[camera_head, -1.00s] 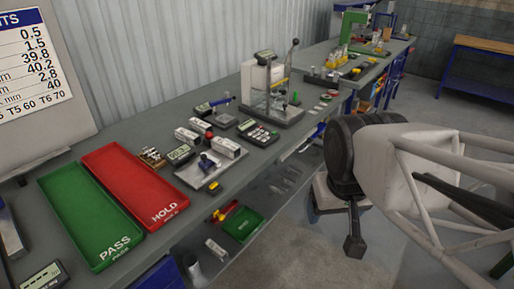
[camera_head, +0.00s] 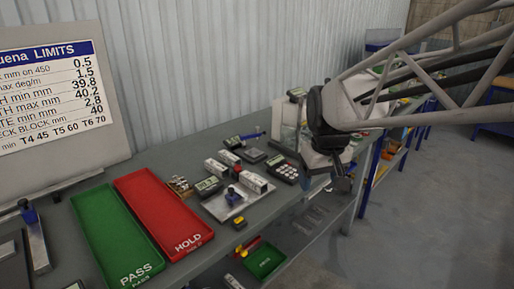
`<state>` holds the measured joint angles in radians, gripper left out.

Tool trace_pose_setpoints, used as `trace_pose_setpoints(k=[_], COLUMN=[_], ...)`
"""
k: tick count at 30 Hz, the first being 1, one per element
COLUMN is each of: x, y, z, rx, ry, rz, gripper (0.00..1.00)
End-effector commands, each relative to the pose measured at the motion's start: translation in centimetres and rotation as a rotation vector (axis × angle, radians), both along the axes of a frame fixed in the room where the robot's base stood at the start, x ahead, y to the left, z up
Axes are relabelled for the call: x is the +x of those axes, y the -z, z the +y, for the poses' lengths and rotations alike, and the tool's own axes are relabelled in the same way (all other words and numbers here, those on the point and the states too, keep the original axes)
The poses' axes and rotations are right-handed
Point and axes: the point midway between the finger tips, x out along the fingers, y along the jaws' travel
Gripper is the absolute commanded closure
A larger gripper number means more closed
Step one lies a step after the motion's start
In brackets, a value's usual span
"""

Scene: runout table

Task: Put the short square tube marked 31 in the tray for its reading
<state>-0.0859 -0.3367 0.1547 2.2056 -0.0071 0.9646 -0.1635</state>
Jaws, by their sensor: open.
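Several short white square tubes with dark end marks lie on the bench: one on a light plate (camera_head: 253,181), one at the left (camera_head: 215,168) and one behind it (camera_head: 229,158). Their numbers are too small to read, so I cannot tell which is marked 31. The green PASS tray (camera_head: 108,232) and red HOLD tray (camera_head: 160,208) lie side by side at the left, both empty. My gripper (camera_head: 342,186) is open and empty, near the bench's front edge, to the right of the tubes and apart from them. My arm hides part of the gauge stand.
A limits board (camera_head: 50,95) stands at the back left. A green bin (camera_head: 264,260) sits on the lower shelf.

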Motion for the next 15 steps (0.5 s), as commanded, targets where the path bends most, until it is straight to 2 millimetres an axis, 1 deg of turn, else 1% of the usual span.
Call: trace_pose_setpoints(k=[1,3,11,15], x=[1.4,3.3,10.0,13.6], y=[0.1,0.1,0.9,1.7], z=[0.5,1.1,3.8,5.4], rx=[-0.002,-0.005,-0.015,-0.02], ry=[-0.018,-0.043,-0.139,-0.19], rz=[0.006,0.014,0.041,0.056], gripper=[0.28,0.28,0.28,0.28])
